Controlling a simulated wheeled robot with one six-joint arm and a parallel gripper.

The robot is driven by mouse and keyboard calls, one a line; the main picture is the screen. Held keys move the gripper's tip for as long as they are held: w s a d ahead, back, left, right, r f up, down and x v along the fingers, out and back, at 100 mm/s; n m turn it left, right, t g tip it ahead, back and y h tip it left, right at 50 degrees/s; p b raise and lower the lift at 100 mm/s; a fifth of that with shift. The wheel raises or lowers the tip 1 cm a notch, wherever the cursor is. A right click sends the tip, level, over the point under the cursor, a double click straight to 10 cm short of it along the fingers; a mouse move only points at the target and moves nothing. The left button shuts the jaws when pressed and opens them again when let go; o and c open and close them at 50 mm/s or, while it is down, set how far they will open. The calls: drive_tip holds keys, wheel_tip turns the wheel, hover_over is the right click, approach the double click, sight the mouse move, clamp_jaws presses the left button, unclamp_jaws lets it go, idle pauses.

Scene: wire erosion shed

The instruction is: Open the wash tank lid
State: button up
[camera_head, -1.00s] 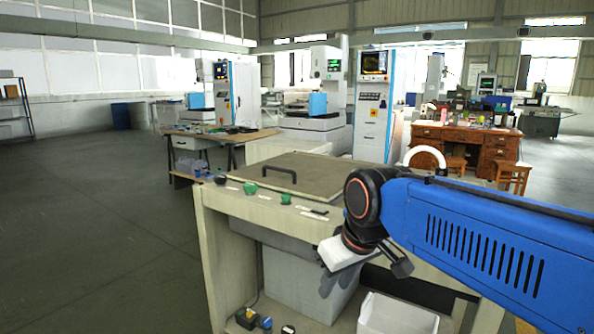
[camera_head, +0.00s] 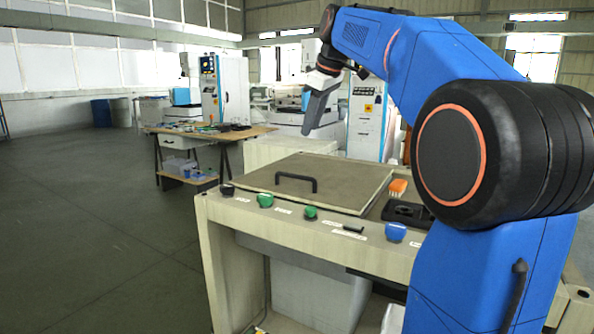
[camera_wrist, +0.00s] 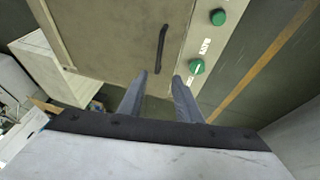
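The wash tank lid (camera_head: 345,186) is a flat, brownish-grey panel lying closed on top of the pale bench-like tank (camera_head: 215,211). A black bar handle (camera_head: 297,178) stands near its front edge. My gripper (camera_head: 309,130) hangs above the back part of the lid in the head view, fingers pointing down, clear of the handle. In the wrist view the lid (camera_wrist: 105,40) and handle (camera_wrist: 161,47) lie beyond the fingertips. The two grey fingers of my gripper (camera_wrist: 160,78) are apart with nothing between them.
Green knobs (camera_head: 265,200) (camera_head: 310,212) and a blue knob (camera_head: 395,232) line the tank's front rim. An orange brush (camera_head: 398,186) and a black tray (camera_head: 408,213) sit right of the lid. A cluttered table (camera_head: 212,136) stands behind left. Open floor lies left.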

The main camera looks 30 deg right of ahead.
sight(295, 175)
drive_tip(key=x, duration=1.7)
drive_tip(key=shift+w+f, duration=0.1)
drive_tip(key=shift+w, duration=0.05)
clamp_jaws()
